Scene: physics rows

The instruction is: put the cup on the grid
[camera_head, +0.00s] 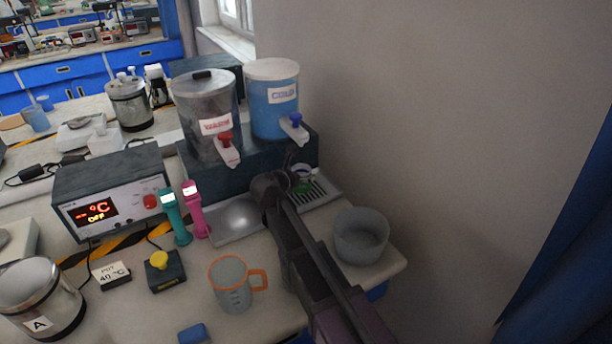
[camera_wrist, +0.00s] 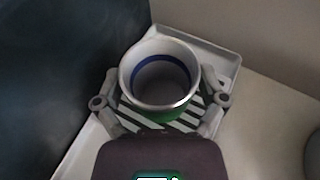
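The cup (camera_wrist: 128,72) has a pale rim, a blue band inside and a green lower body. In the wrist view it is upright between the two fingers of my gripper (camera_wrist: 160,88). The fingers lie close along both sides of its rim; whether they touch it is unclear. The grid (camera_wrist: 185,123), a striped drip grate, shows directly beneath and around the cup. Whether the cup's base rests on it is hidden. In the head view the cup (camera_head: 303,171) is mostly hidden behind my gripper (camera_head: 285,186), over the grid (camera_head: 322,192) of the metal tray.
Two dispensers, grey (camera_head: 205,105) and blue (camera_head: 273,105), stand behind, their taps close to my gripper. A grey bowl (camera_head: 361,240) is right of my arm. A grey mug with an orange handle (camera_head: 232,287) is in front. Teal (camera_head: 177,217) and pink (camera_head: 195,213) handles stand left.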

